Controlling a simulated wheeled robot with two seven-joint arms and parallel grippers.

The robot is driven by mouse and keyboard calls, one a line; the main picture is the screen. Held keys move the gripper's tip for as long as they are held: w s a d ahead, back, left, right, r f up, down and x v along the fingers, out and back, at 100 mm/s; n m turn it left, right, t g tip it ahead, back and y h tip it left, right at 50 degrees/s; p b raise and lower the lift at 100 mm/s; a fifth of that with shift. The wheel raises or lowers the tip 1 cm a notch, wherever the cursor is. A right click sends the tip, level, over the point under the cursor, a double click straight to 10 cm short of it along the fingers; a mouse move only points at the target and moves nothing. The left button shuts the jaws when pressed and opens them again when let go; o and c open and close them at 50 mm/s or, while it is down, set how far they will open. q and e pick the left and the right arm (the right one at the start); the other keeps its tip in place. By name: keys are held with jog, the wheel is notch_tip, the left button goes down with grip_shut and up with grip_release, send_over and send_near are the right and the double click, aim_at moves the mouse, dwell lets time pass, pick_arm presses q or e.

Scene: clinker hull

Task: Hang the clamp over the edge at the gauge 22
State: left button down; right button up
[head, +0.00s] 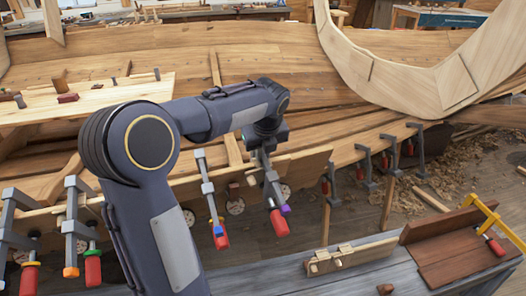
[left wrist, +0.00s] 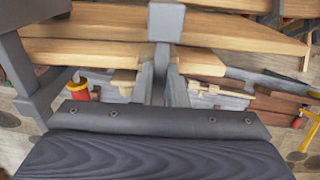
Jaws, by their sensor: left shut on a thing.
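My left gripper (head: 264,152) is shut on a grey bar clamp (head: 272,188) with a red handle and a purple band. The clamp hangs down at the plank edge (head: 308,160) of the hull; I cannot tell whether its jaw is over the edge or in front of it. In the left wrist view the gripper fingers (left wrist: 162,85) close around the grey clamp bar (left wrist: 166,24). Round white gauges (head: 236,206) show below the edge, but I cannot read their numbers. My right gripper is not in view.
A blue-banded clamp (head: 208,190) hangs just left of the held one. Other clamps hang at far left (head: 74,228) and right along the edge (head: 364,160). Wood shavings cover the floor at right.

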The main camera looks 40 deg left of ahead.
pick_arm(q)
jog(key=c, duration=1.4)
grip_release()
jog(key=shift+d+f, duration=0.1)
jog(key=shift+o, duration=0.2)
jog(key=shift+s, duration=0.1)
jog(key=v, duration=0.7)
jog(key=shift+s+d+r, duration=0.1)
jog(key=shift+d+r, duration=0.05)
jog(key=shift+r, duration=0.25)
jog(key=s+d+f+n+t+h, duration=0.1)
jog(key=s+d+f+n+h, duration=0.2)
jog(key=s+d+n, duration=0.6)
jog(key=s+d+f+n+t+h, duration=0.2)
jog(key=s+d+f+n, duration=0.5)
jog(key=s+n, duration=0.6)
jog(key=d+n+h, duration=0.1)
jog(key=n, duration=0.3)
jog(key=shift+s+d+f+h, duration=0.3)
jog(key=shift+d+f, duration=0.1)
